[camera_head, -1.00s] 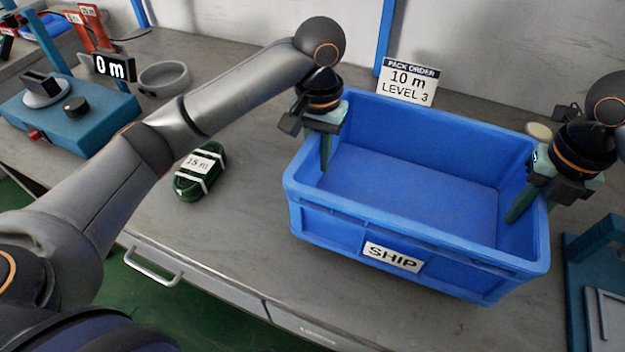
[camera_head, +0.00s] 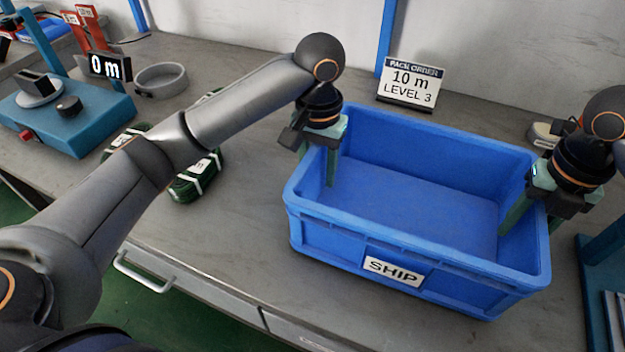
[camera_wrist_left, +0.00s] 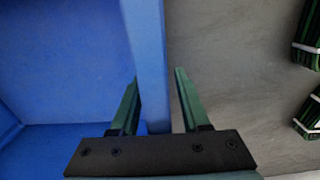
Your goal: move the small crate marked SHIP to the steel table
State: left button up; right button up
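The blue crate marked SHIP (camera_head: 393,272) sits upright on a grey, metal-looking tabletop (camera_head: 240,245). It looks empty inside. My left gripper (camera_head: 318,168) is at its left end wall, one finger inside and one outside. In the left wrist view the crate wall (camera_wrist_left: 155,70) runs between the spread fingers of this gripper (camera_wrist_left: 157,85), with small gaps showing on both sides. My right gripper (camera_head: 533,222) straddles the right end wall the same way, its fingers apart. Its outer fingertip is partly hidden.
A PACK ORDER sign (camera_head: 411,83) stands behind the crate. Green coils (camera_head: 195,178) lie to the left, partly behind my left arm. A teal device with a 0 m display (camera_head: 110,67) and a grey ring (camera_head: 161,79) are further left. A teal fixture (camera_head: 598,280) stands close on the right.

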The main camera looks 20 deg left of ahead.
pick_arm(q)
notch_tip(320, 180, up, 12)
jog(key=shift+f, duration=0.1)
pick_arm(e)
jog(key=shift+r, duration=0.1)
notch_tip(320, 180, up, 12)
jog(key=shift+f, duration=0.1)
dwell(1.0)
dwell(0.4)
